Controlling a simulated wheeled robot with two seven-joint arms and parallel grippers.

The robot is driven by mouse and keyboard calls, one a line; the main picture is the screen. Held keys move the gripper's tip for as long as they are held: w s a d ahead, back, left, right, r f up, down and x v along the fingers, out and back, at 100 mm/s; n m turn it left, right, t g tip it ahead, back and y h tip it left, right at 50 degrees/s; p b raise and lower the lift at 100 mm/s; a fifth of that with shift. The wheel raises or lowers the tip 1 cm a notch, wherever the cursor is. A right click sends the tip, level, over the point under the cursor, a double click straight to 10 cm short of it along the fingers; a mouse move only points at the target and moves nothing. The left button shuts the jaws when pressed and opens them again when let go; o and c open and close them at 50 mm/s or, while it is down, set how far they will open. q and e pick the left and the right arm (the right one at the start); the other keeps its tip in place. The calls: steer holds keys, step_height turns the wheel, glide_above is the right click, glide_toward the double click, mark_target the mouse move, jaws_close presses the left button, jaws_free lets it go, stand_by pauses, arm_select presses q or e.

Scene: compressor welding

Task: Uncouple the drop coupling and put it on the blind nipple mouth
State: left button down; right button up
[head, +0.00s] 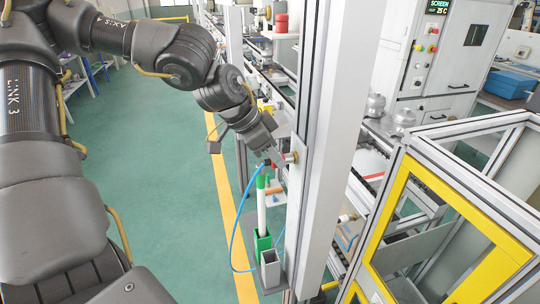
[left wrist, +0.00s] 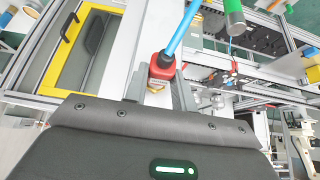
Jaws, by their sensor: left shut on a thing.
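The drop coupling (left wrist: 161,66) is a red body with a blue hose (left wrist: 182,28) coming out of its top in the left wrist view. My left gripper (left wrist: 160,88) is shut on it, with a grey finger on each side. In the head view my left gripper (head: 277,158) is at the aluminium post, and the coupling is mostly hidden there. A brass nipple (head: 292,157) sticks out of the post right beside the fingertips. A brass part also shows just below the coupling in the left wrist view; I cannot tell whether they are joined. My right gripper is out of view.
The blue hose (head: 234,243) hangs in a loop left of the post. A green-and-white torch-like rod (head: 261,208) stands in a green holder (head: 262,243) beside a grey box (head: 270,270). A yellow-framed enclosure (head: 390,212) is at the right. Green floor at the left is clear.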

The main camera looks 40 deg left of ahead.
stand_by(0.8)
arm_select(q)
steer(key=c, duration=1.1)
jaws_free()
steer(key=shift+r+b, duration=0.1)
steer(key=shift+b, duration=0.2)
steer(key=b+v, duration=0.2)
steer(key=v, duration=0.8)
steer(key=shift+s+a+r+b, duration=0.15)
steer(key=shift+s+r+b, duration=0.05)
steer(key=shift+b, duration=0.15)
